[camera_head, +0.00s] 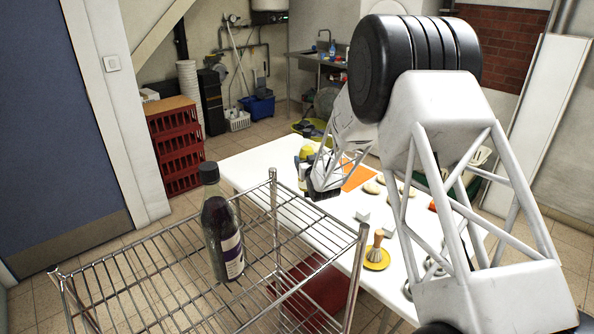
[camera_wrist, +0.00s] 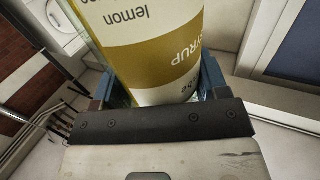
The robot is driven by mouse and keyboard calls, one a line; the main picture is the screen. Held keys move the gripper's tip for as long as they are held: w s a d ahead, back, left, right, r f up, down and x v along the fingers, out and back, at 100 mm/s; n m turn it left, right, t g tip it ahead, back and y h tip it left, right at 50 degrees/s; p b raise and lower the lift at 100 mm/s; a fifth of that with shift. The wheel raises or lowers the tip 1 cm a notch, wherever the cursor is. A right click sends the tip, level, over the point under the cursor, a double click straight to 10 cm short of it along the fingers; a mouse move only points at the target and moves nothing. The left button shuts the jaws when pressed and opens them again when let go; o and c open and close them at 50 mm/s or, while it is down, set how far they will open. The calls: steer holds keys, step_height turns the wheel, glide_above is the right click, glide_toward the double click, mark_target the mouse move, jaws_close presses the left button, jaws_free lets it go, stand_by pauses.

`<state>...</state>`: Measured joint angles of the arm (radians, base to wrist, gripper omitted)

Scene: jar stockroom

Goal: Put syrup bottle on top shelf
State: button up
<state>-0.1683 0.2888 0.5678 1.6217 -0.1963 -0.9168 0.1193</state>
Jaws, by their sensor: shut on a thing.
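The syrup bottle (camera_wrist: 150,45) fills the top of the wrist view. Its white and mustard label reads "lemon" and "SYRUP", upside down. My gripper (camera_wrist: 158,85) is shut on it, with one blue-grey finger on each side. In the head view my gripper (camera_head: 322,182) is over the far left part of the white table, and the bottle's yellow top (camera_head: 306,152) shows beside it. My arm hides part of the bottle there. The wire shelf (camera_head: 160,285) stands in the left foreground with its top tier open.
A dark bottle with a black cap (camera_head: 222,238) stands on the wire shelf's top tier; bare wire lies on both sides. Corner posts (camera_head: 275,225) rise above the tier. The white table (camera_head: 265,165) holds an orange mat (camera_head: 357,174), round pieces and a brush on a yellow dish (camera_head: 376,258).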

steer(key=shift+r, duration=0.2)
step_height(320, 180, up, 29)
steer(key=s+a+r+y, duration=0.1)
steer(key=s+a+r, duration=0.1)
steer(key=s, duration=0.8)
steer(key=s+a+r+n, duration=0.1)
steer(key=s+r, duration=0.1)
steer(key=s, duration=0.8)
steer(key=s+a+r+y, duration=0.1)
steer(key=s+a+r, duration=0.15)
steer(key=s, duration=0.75)
steer(key=s+d+f+n+g+y, duration=0.1)
steer(key=s+d+f, duration=0.15)
steer(key=s, duration=1.15)
steer(key=s+d+f, duration=0.1)
steer(key=s+f, duration=0.3)
steer(key=s, duration=1)
steer(key=shift+w+f, duration=0.15)
steer(key=shift+f, duration=1.1)
steer(key=shift+w+f, duration=0.15)
steer(key=shift+f, duration=1.05)
steer(key=shift+w, duration=0.1)
